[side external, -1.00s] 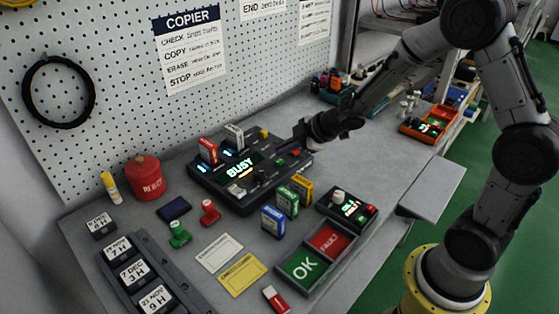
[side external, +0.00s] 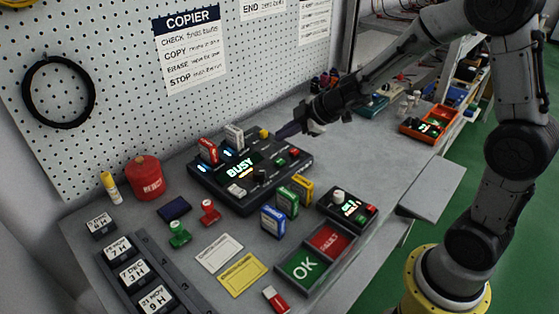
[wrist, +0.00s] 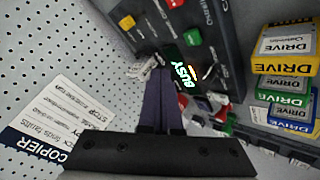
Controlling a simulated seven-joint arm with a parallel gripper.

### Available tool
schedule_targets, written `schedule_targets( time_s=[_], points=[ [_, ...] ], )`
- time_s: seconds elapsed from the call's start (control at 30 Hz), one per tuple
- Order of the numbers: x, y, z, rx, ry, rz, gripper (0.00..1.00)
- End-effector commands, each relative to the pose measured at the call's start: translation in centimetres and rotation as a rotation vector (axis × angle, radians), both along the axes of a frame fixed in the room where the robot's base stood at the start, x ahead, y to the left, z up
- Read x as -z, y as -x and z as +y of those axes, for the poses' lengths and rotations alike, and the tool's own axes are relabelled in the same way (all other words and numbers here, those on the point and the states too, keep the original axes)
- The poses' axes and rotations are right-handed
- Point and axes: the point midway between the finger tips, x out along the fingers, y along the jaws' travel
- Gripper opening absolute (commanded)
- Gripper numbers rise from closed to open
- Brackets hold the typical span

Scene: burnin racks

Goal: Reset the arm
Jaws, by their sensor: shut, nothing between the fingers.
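My gripper (side external: 284,132) is shut and empty, held above the back right of the copier box in the side view. In the wrist view its two dark fingers (wrist: 160,103) lie together, pointing toward the copier. The black copier (side external: 246,205) has a screen reading BUSY (side external: 240,168). A red drive (side external: 208,151) and a white drive (side external: 234,137) stand upright in its back. The screen also shows in the wrist view (wrist: 184,78), partly behind the fingers.
Yellow (side external: 303,188), green (side external: 287,202) and blue (side external: 272,221) drives stand in front of the copier. A small black box (side external: 346,207) and OK/FAULT trays (side external: 304,265) sit to the right. A red REJECT can (side external: 146,180) stands left. A pegboard (side external: 110,90) rises behind.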

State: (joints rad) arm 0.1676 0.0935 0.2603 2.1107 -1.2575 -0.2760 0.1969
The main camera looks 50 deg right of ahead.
Motion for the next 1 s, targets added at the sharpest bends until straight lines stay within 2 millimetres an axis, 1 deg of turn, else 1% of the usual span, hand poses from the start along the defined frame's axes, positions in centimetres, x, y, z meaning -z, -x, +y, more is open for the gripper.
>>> schedule_targets(
  time_s=[0.23,0.3,0.37,0.47,0.5,0.57,0.6,0.67,0.7,0.77,0.8,0.87,0.9,0.97,1.0],
  points=[
    [-0.1,0.0,0.1,-0.002,0.0,-0.001,0.0],
    [-0.8,-0.1,0.4,-0.009,0.003,-0.019,0.0],
    [-2.5,-0.1,0.8,-0.017,0.009,-0.054,0.0],
    [-6.9,0.5,1.7,-0.013,0.003,-0.144,0.0],
    [-9.0,1.0,1.7,0.015,-0.004,-0.184,0.0],
    [-11.9,2.3,1.4,0.082,-0.015,-0.236,0.0],
    [-13.7,3.4,1.0,0.138,-0.028,-0.263,0.0],
    [-15.8,5.4,0.2,0.228,-0.053,-0.291,0.0],
    [-16.8,7.0,-0.4,0.292,-0.075,-0.3,0.0],
    [-17.9,9.6,-1.2,0.389,-0.114,-0.301,0.0],
    [-18.1,11.6,-1.6,0.453,-0.149,-0.288,0.0],
    [-17.8,14.8,-2.1,0.55,-0.207,-0.248,0.0],
    [-17.3,16.9,-2.1,0.605,-0.248,-0.21,0.0],
    [-15.9,20.0,-1.8,0.677,-0.311,-0.132,0.0],
    [-14.9,21.8,-1.5,0.714,-0.35,-0.074,0.0]
  ],
)
